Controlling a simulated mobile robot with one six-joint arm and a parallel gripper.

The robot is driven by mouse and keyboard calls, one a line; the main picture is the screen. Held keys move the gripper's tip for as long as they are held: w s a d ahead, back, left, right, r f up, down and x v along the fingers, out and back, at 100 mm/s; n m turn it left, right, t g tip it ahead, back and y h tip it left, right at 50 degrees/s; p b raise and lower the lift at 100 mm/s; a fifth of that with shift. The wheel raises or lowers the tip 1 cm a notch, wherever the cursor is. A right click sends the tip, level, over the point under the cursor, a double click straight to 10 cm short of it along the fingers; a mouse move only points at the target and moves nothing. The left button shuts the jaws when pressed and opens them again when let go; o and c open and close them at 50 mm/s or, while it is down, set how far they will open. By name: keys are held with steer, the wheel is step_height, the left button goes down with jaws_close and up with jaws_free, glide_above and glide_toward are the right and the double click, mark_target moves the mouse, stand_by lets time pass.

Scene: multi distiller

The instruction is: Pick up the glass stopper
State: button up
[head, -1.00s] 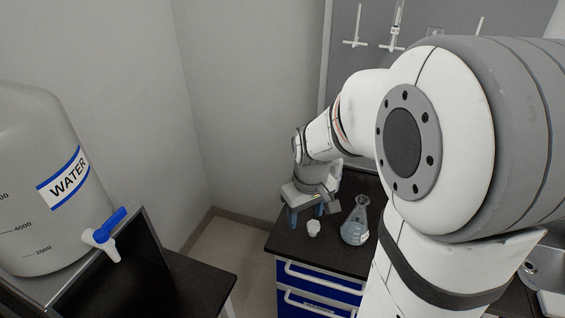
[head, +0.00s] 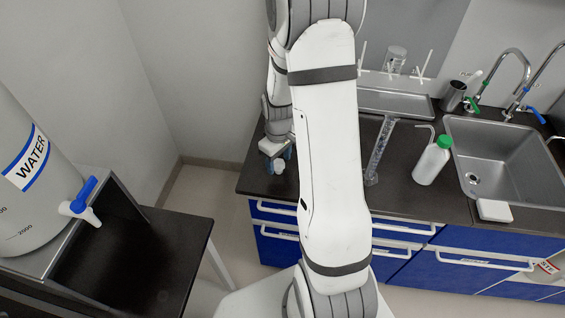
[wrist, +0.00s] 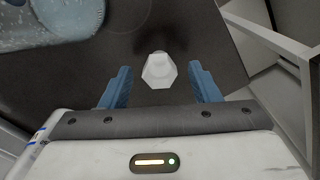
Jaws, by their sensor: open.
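The glass stopper (wrist: 158,72) is a small whitish, faceted piece on the dark countertop. In the wrist view it sits between and slightly beyond my two blue fingers, with a gap on each side. My gripper (wrist: 159,78) is open and empty. In the head view my gripper (head: 278,157) is low over the left end of the counter, close to the stopper (head: 279,167), which is small and partly covered there. Whether the fingertips are level with the stopper I cannot tell.
A glass flask with bluish liquid (wrist: 55,22) stands left of the stopper in the wrist view; my arm hides it in the head view. The counter edge lies to the right in the wrist view. A green-capped bottle (head: 432,160), cylinder (head: 380,150) and sink (head: 510,165) stand farther right.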

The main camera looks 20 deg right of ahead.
steer(key=shift+f, duration=1)
steer(key=c, duration=1)
